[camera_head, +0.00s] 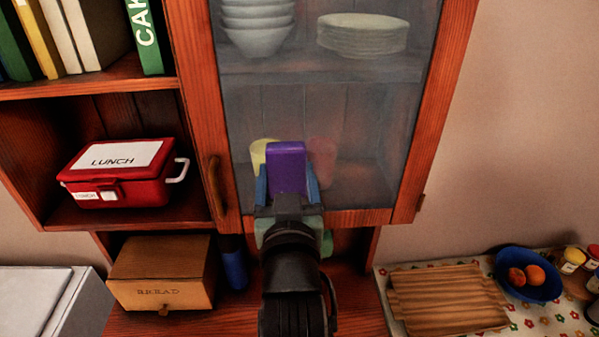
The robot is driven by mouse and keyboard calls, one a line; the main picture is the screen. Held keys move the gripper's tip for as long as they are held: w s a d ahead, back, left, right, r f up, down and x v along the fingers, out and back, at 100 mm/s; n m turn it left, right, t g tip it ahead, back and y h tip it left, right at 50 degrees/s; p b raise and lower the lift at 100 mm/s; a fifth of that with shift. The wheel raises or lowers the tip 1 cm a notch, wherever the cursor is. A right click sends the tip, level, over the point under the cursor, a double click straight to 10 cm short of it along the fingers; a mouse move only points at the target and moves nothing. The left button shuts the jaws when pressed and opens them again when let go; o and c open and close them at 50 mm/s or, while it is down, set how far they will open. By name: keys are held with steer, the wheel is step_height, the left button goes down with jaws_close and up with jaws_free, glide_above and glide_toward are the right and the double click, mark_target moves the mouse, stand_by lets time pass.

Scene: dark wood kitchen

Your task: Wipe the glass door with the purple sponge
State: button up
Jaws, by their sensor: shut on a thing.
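The purple sponge (287,166) is upright between the blue fingers of my gripper (287,185), which is shut on it. The sponge is in front of the lower part of the glass door (300,105); I cannot tell whether it touches the pane. The glass door is in a reddish wood frame, looks hazy, and appears shut. Its handle (215,186) is on the left side of the frame. My arm comes up from below and hides part of the door's bottom rail.
Behind the glass are bowls (257,22), plates (362,33) and cups. A red lunch box (120,172) is on the left shelf above a bread box (162,273). A wooden tray (447,300) and a blue fruit bowl (527,275) are at the lower right.

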mark_target(304, 168)
steer(key=shift+a, duration=0.6)
steer(key=shift+r+p, duration=0.75)
steer(key=shift+r, duration=0.15)
steer(key=shift+d+f, duration=0.1)
steer(key=shift+d, duration=1.8)
steer(key=shift+d+f+b, duration=0.1)
steer(key=shift+d+b, duration=1.2)
steer(key=shift+d, duration=2.15)
steer(key=shift+s, duration=0.15)
steer(key=shift+s, duration=2.95)
